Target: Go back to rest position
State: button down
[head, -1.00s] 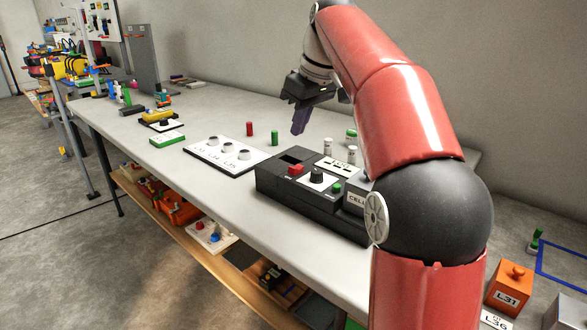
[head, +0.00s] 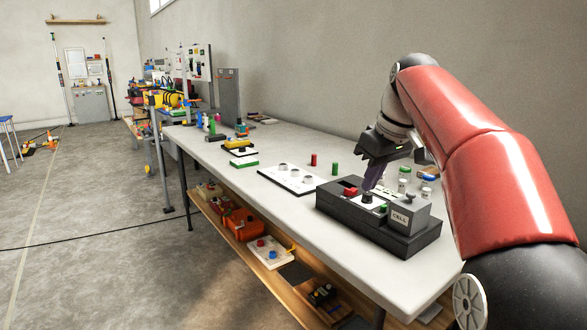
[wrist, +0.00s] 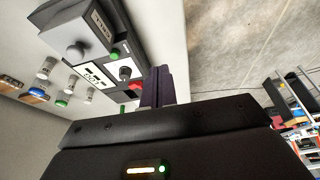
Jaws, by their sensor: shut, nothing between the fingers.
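My gripper (head: 373,178) is shut and empty, with dark purple fingers pointing down. In the head view the fingers overlap the black CELL device (head: 360,226), near its black knob (head: 367,197) and red button (head: 350,191); I cannot tell the gap. In the wrist view the shut fingers (wrist: 158,86) show side by side, with the device's knob (wrist: 125,73) and green button (wrist: 115,53) to their left. My red arm reaches in from the right and hides part of the table's right side.
The long grey table (head: 215,160) holds a white panel with round knobs (head: 290,180), a red cylinder (head: 313,160), a green cylinder (head: 335,168) and several small jars (head: 404,180). A wooden lower shelf (head: 225,235) holds boxes. The floor at the left (head: 90,270) is mostly clear.

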jog(key=s+f+m+t+h, duration=0.1)
jog(key=s+f+m, duration=0.2)
jog(key=s+f, duration=0.7)
jog(key=s+f+m+t+h, duration=0.1)
jog(key=s+f+m, duration=0.2)
jog(key=s+f, duration=0.7)
jog(key=s, duration=0.7)
jog(key=shift+s+f+m, duration=0.15)
jog(key=shift+s+m, duration=0.05)
jog(key=shift+m, duration=0.2)
